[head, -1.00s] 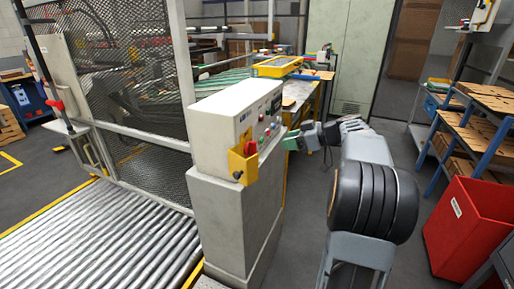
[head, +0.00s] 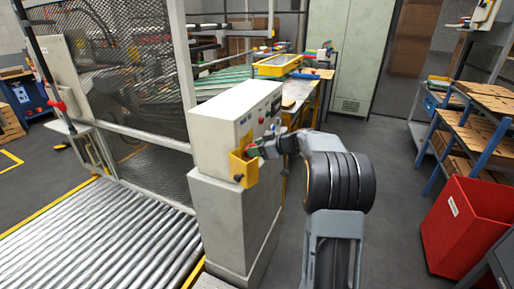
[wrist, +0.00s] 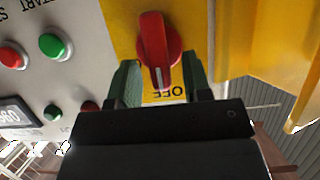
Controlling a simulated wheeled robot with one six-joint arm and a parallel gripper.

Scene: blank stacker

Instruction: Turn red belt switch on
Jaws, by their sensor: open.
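The red belt switch (wrist: 157,50) is a rotary knob on a yellow plate (wrist: 125,22) in the wrist view. Its white mark points toward the upside-down label OFF (wrist: 168,94). My gripper (wrist: 158,75) is open, with one green finger on each side of the knob's lower end. Whether the fingers touch the knob I cannot tell. In the head view my gripper (head: 258,149) is at the yellow switch box (head: 240,170) on the grey control cabinet (head: 215,130), and the knob is mostly hidden there.
Red and green buttons (wrist: 55,46) and a display (wrist: 12,113) sit beside the yellow plate. A roller conveyor (head: 110,235) and mesh fence (head: 130,80) lie left of the cabinet. A red bin (head: 470,225) stands at right, with open floor between.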

